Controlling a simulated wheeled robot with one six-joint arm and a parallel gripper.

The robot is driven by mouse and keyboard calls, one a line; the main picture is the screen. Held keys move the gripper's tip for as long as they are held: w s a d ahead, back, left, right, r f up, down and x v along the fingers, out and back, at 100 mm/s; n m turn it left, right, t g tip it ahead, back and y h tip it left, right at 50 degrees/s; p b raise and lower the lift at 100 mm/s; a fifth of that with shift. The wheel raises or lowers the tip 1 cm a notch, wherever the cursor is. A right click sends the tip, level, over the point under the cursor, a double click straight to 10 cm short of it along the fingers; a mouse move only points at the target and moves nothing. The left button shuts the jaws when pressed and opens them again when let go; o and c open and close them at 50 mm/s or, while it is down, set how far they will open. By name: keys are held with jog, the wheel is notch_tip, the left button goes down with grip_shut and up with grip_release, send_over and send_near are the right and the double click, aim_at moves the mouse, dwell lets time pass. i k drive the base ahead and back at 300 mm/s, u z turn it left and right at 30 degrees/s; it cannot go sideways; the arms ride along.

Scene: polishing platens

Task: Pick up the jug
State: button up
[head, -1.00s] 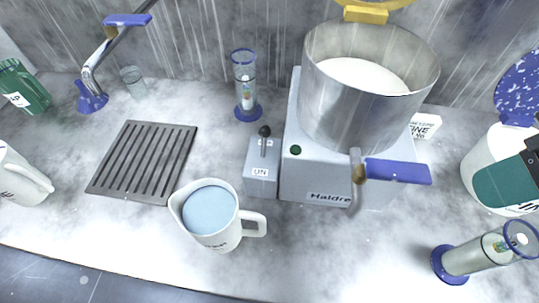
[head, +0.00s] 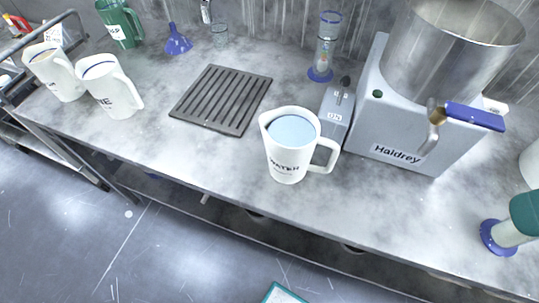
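A white jug (head: 288,150) marked "WATER" stands upright on the grey bench, near its front edge. It holds pale blue liquid, and its handle points right. Two more white jugs stand at the left, one (head: 110,88) nearer and one (head: 55,72) farther left; their labels are only partly readable. A green jug (head: 122,24) stands behind them. My gripper cannot be made out in the head view.
A dark slotted grate (head: 222,98) lies left of the water jug. A glass cylinder (head: 326,45) and a blue funnel (head: 177,40) are behind.

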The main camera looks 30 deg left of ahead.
aim_at(291, 134)
jog(key=u, duration=0.4)
jog(key=i, duration=0.45)
jog(key=u, duration=1)
